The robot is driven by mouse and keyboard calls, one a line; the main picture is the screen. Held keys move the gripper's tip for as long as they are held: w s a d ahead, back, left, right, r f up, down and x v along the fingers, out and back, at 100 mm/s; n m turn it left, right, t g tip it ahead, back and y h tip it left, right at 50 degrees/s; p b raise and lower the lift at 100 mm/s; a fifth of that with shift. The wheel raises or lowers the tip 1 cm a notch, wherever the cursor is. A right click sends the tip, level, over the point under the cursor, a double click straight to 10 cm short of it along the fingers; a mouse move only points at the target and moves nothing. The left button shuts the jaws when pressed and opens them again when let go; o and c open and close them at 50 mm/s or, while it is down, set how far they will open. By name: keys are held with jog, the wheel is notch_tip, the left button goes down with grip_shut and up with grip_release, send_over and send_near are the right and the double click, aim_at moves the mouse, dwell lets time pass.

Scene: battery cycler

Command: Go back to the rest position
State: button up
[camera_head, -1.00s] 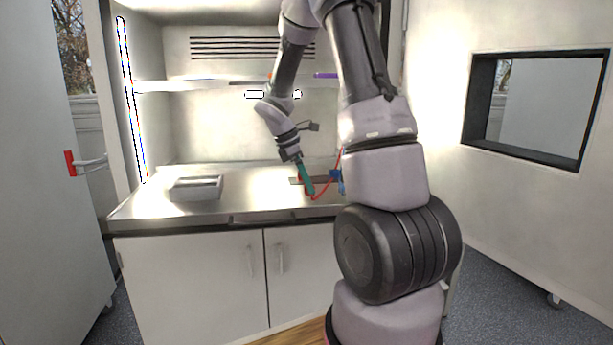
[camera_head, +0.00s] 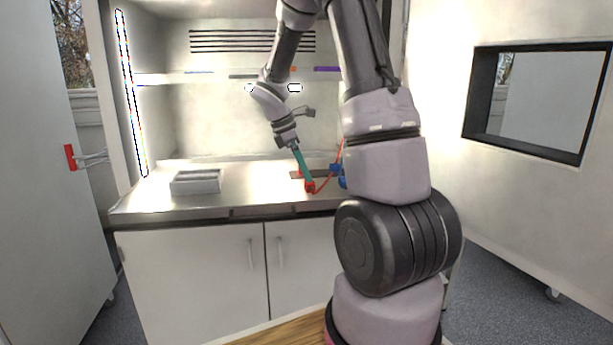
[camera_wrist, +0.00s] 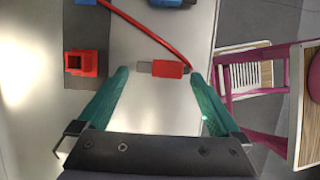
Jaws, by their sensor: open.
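My gripper (camera_wrist: 158,74) is open, with its two teal fingers spread apart. A red plug (camera_wrist: 168,69) with a grey tip lies between or just beyond the fingertips, with its tip pointing left. I cannot tell whether a finger touches it. A red cable (camera_wrist: 150,33) runs from the plug to the upper left. In the head view my gripper (camera_head: 309,181) is low over the metal worktop (camera_head: 240,190), pointing down and slightly right. The small parts at its tips are hard to make out there.
A red square socket (camera_wrist: 82,63) stands left of the fingers, and a blue part (camera_wrist: 172,3) is at the top edge. A grey tray (camera_head: 195,182) sits on the worktop's left. A shelf (camera_head: 205,78) crosses behind my arm. A pink-framed chair (camera_wrist: 226,85) shows at right.

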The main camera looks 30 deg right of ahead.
jog(key=s+v, duration=0.1)
jog(key=v, duration=0.6)
jog(key=s+a+r+m+t+y, duration=0.3)
jog(key=s+r+m, duration=0.3)
jog(key=s+m, duration=0.3)
jog(key=s+a+r+m+t+y, duration=0.3)
jog(key=s+a+r+m, duration=0.3)
jog(key=s+m, duration=0.3)
jog(key=shift+s+r+t, duration=0.15)
jog(key=shift+s+t, duration=0.75)
jog(key=shift+s, duration=0.1)
jog(key=shift+s+a+m, duration=0.15)
jog(key=shift+s+m, duration=0.1)
jog(key=shift+m, duration=0.05)
jog(key=shift+c, duration=0.9)
jog(key=shift+s+t, duration=0.15)
jog(key=shift+t, duration=0.15)
jog(key=c, duration=0.3)
jog(key=shift+c, duration=0.2)
